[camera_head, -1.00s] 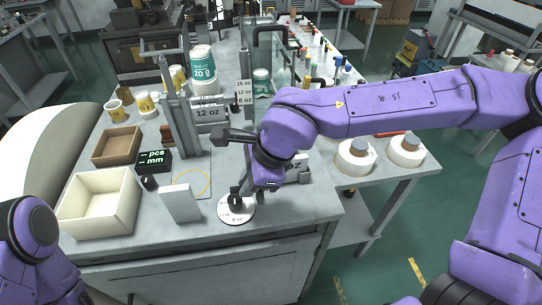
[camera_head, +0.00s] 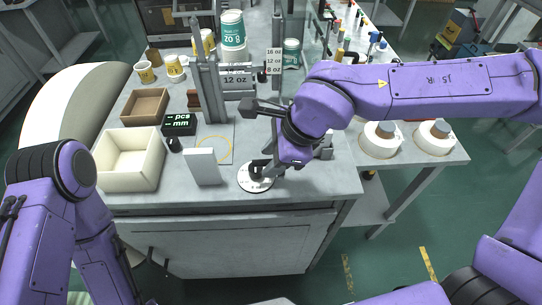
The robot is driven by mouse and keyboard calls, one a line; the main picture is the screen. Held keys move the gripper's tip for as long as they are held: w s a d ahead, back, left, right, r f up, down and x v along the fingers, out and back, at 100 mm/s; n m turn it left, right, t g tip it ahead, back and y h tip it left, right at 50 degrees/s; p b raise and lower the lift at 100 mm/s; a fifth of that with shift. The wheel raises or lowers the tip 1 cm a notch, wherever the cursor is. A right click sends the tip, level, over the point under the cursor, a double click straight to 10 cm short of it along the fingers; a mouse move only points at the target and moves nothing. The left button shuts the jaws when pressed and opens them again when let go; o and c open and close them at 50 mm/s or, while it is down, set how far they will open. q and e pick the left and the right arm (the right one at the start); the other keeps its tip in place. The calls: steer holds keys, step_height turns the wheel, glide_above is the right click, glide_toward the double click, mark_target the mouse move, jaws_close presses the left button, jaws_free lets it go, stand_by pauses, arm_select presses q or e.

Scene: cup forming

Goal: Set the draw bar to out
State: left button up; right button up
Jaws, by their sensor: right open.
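A dark bar (camera_head: 262,107) with a blocky end sticks out to the left behind my right wrist. It may be the draw bar, but its far end is hidden and I cannot tell its setting. My right gripper (camera_head: 270,168) is open, mostly hidden below the purple wrist, close beside a white round dial (camera_head: 245,184) with a black knob (camera_head: 257,169). I cannot tell whether it touches the knob. The grey upright forming stand (camera_head: 211,92) with size signs is left of the wrist. My left arm is at the lower left; its gripper is out of view.
A cream bin (camera_head: 129,187), a brown tray (camera_head: 144,121) and a black counter display (camera_head: 179,124) stand on the left of the bench. A white upright block (camera_head: 204,167) is left of the dial. Cup stacks (camera_head: 232,35) stand behind. White rolls (camera_head: 380,140) lie right.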

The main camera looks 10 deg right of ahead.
steer(key=v, duration=1)
steer(key=shift+s, duration=0.1)
